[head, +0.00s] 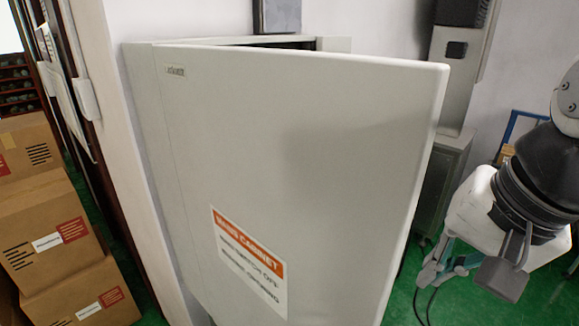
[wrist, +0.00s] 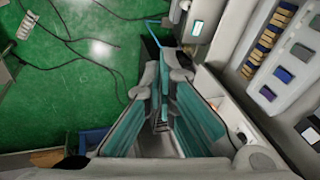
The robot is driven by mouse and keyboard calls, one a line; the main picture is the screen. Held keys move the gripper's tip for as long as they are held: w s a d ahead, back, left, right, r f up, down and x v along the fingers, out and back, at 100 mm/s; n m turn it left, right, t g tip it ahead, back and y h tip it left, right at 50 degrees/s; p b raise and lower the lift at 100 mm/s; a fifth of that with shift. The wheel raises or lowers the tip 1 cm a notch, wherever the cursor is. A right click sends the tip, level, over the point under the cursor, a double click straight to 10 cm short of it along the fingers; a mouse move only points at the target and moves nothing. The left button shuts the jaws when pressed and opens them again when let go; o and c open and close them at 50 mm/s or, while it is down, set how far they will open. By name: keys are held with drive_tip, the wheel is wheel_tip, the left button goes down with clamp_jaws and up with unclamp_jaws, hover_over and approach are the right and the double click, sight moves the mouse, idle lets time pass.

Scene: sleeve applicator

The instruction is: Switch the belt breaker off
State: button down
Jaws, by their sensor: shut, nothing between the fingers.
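The cabinet door (head: 320,150) stands ajar in the head view, with an orange-and-white "cabinet" label (head: 248,262) on its front. The door hides the inside there. I cannot read which is the belt breaker or how any is set. My gripper (head: 435,272) is right of the door in the head view. In the wrist view my gripper (wrist: 165,85) is shut and empty, left of the panel, apart from the switches.
Cardboard boxes (head: 50,235) are stacked at the left beyond the wall edge. A grey cabinet unit (head: 445,180) stands behind the door at the right. Dark cables (wrist: 85,55) lie on the green floor (wrist: 50,100). The open door lies between my head camera and the interior.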

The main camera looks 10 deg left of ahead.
drive_tip(key=w+a+f+m+g+y+b, duration=0.1)
drive_tip(key=w+a+f+m+g+y, duration=0.1)
drive_tip(key=w+a+m+y, duration=0.2)
drive_tip(key=w+a+f+m+g+y+b, duration=0.1)
drive_tip(key=w+a+f+m+g+y, duration=0.1)
drive_tip(key=w+a+m, duration=0.9)
drive_tip(key=w+a+f+m+g+y, duration=0.2)
drive_tip(key=w+a+f+m+y, duration=0.2)
drive_tip(key=m, duration=1.2)
drive_tip(key=w+a+y, duration=0.3)
drive_tip(key=a, duration=0.3)
drive_tip(key=shift+w+a+f+g+b, duration=0.25)
drive_tip(key=shift+a+g+b, duration=0.05)
drive_tip(key=shift+a+b, duration=0.1)
drive_tip(key=shift+a, duration=0.1)
drive_tip(key=w+f+p+x, duration=0.1)
drive_tip(key=w+p+x, duration=0.1)
drive_tip(key=x, duration=1)
drive_tip(key=shift+w+a, duration=0.3)
drive_tip(key=shift+a, duration=0.2)
